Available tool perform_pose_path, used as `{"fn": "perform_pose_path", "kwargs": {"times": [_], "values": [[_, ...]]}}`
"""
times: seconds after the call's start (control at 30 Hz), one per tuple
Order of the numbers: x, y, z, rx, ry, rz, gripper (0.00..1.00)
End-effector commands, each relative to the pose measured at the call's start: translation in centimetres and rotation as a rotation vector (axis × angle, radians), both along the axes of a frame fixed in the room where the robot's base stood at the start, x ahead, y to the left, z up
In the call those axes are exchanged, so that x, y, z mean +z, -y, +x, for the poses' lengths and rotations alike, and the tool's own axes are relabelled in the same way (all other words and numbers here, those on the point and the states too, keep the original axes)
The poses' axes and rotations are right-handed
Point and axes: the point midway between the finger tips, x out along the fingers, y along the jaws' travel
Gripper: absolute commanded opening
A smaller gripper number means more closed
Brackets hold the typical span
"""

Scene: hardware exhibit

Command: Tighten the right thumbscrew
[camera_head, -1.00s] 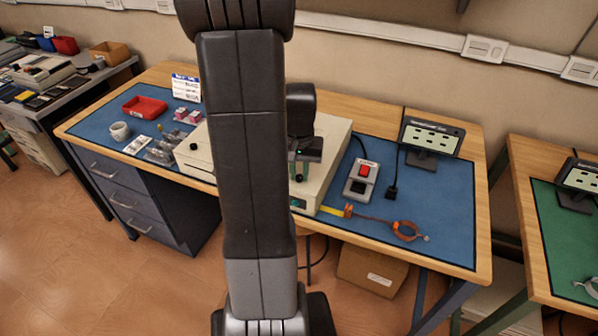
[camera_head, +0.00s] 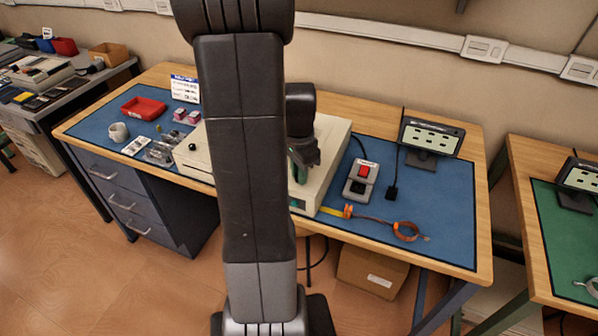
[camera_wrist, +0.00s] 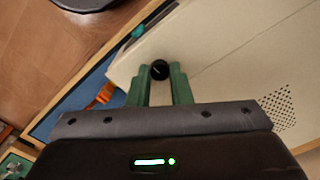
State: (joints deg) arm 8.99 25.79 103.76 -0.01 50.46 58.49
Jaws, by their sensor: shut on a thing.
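The beige instrument case (camera_head: 328,150) stands on the bench's blue mat, partly hidden behind my arm. Its right thumbscrew, a black round knob (camera_wrist: 159,70), shows in the wrist view between the tips of my two green fingers. My gripper (camera_wrist: 160,76) is shut on this knob at the case's panel. In the head view my gripper (camera_head: 299,172) is at the front right part of the case and hides the knob. A second black knob (camera_head: 192,146) is on the left part of the case.
A switch box (camera_head: 360,183) with a red button, an orange wrist strap (camera_head: 405,231) and a display stand (camera_head: 431,139) are right of the case. A red tray (camera_head: 144,108), a white cup (camera_head: 119,132) and small parts are left.

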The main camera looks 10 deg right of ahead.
Motion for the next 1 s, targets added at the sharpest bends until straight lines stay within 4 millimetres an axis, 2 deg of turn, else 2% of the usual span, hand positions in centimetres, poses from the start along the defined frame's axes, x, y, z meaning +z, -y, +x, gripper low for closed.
{"fn": "perform_pose_path", "kwargs": {"times": [0.3, 0.77, 0.8, 0.9, 1.0], "values": [[0.09, 0.04, 0.06, -0.093, 0.003, -0.001, 0.00], [0.09, 0.03, 0.06, -0.105, 0.003, -0.001, 0.00], [0.09, 0.03, 0.06, -0.105, 0.003, -0.001, 0.22], [0.07, 0.03, 0.04, -0.105, 0.002, 0.000, 0.40], [0.05, 0.02, 0.03, -0.105, 0.001, -0.001, 0.40]]}}
